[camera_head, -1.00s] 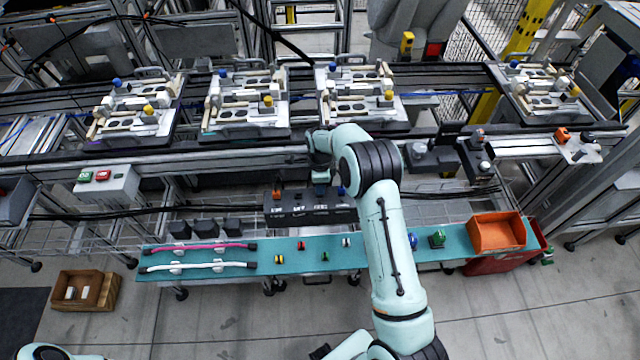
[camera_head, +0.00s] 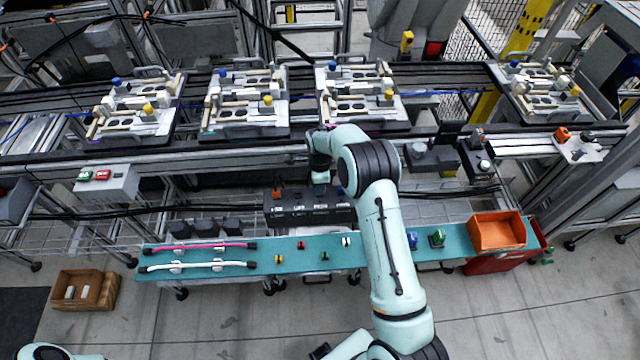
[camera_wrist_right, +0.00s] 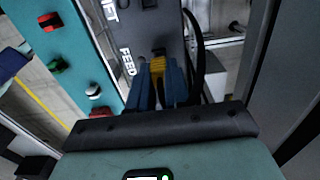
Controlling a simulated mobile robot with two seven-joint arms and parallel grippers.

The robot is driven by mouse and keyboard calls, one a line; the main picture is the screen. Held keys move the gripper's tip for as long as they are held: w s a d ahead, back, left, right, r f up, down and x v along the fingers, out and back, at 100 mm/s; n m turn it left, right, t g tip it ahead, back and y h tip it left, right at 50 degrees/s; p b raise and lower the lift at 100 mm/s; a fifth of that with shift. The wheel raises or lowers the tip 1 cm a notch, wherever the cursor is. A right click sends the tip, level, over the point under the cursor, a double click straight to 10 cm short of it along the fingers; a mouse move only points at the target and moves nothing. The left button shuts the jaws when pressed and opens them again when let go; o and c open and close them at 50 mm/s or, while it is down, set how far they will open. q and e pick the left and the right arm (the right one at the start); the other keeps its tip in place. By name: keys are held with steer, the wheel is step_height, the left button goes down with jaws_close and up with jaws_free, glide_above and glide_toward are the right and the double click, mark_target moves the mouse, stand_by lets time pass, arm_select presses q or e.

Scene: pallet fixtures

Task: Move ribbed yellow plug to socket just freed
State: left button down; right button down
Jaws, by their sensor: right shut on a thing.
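My right gripper (camera_head: 321,184) is over the dark socket panel (camera_head: 290,217) behind the teal bench. In the right wrist view its blue fingers (camera_wrist_right: 160,85) are shut on the ribbed yellow plug (camera_wrist_right: 158,66), with the panel face (camera_wrist_right: 127,30) lettered "FEED" close beyond. I cannot tell whether the plug's end is in a socket or just above one. In the head view the plug is hidden by the gripper. An orange plug (camera_head: 278,194) stands at the panel's left, and a blue one (camera_head: 341,190) is right of the gripper. My left gripper is out of view.
The teal bench (camera_head: 220,257) holds small coloured parts, a pink and a white tube, and an orange bin (camera_head: 497,234). A dark cable (camera_wrist_right: 197,45) runs beside the panel. Pallet fixtures (camera_head: 357,95) stand on the conveyor behind my arm.

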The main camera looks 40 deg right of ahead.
steer(key=shift+f, duration=0.7)
stand_by(0.4)
steer(key=c, duration=1)
jaws_free()
step_height(320, 180, up, 14)
steer(key=shift+f, duration=0.25)
